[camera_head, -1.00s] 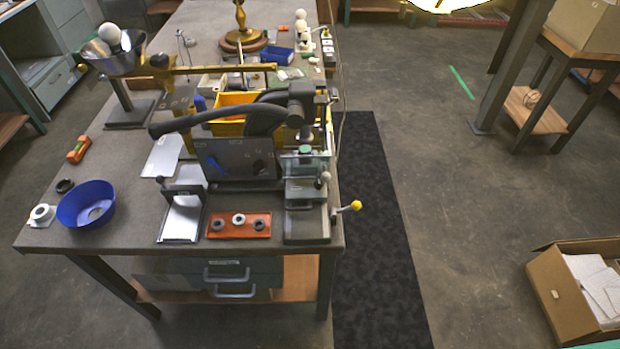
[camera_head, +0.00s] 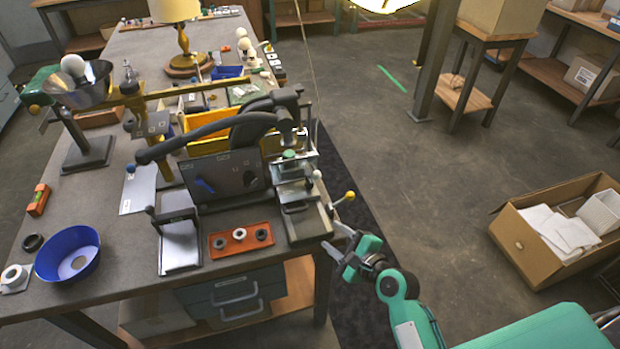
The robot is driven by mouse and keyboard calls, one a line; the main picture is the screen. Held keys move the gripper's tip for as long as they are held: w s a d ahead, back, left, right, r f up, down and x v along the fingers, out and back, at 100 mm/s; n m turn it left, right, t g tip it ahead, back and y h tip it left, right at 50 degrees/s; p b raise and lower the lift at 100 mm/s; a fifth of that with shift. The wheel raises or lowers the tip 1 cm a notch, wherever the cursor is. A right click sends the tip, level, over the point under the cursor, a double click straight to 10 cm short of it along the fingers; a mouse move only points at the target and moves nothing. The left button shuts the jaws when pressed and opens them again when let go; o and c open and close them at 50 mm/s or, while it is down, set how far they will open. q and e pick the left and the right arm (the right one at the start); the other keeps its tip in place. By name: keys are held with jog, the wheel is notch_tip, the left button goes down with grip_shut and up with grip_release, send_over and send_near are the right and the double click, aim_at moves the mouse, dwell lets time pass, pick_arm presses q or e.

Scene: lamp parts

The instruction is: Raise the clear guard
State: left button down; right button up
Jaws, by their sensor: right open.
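The clear guard (camera_head: 290,170) is a small see-through panel at the right end of the bench machine, under the press head. It appears to be down in front of the work spot. A white-knobbed lever (camera_head: 317,175) stands beside it, and a yellow-knobbed lever (camera_head: 348,197) sticks out to the right of the machine's base. My right gripper (camera_head: 338,240) is open and empty, off the bench's right front corner, below the yellow knob and apart from the guard. My left gripper is not in view.
An orange tray (camera_head: 240,241) with dark rings lies left of the machine's base. A blue bowl (camera_head: 68,255) stands at the bench's left. A long dark handle (camera_head: 200,135) reaches across the machine. Free floor and a cardboard box (camera_head: 560,235) are to the right.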

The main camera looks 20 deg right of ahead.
aim_at(319, 178)
jog(key=w+d+r+m+t+h, duration=0.2)
jog(key=w+d+r+m+t, duration=0.15)
jog(key=r+m, duration=0.4)
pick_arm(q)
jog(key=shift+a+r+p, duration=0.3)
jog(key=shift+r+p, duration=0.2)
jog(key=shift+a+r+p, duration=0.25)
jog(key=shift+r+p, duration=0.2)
pick_arm(e)
jog(key=shift+m, duration=0.85)
jog(key=x, duration=0.4)
jog(key=f+x, duration=0.1)
jog(key=x, duration=0.4)
jog(key=a+f+x, duration=0.1)
jog(key=x, duration=0.4)
jog(key=shift+s, duration=0.15)
jog(key=shift+c, duration=0.4)
grip_shut()
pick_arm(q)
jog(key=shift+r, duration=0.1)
pick_arm(e)
jog(key=shift+r, duration=0.1)
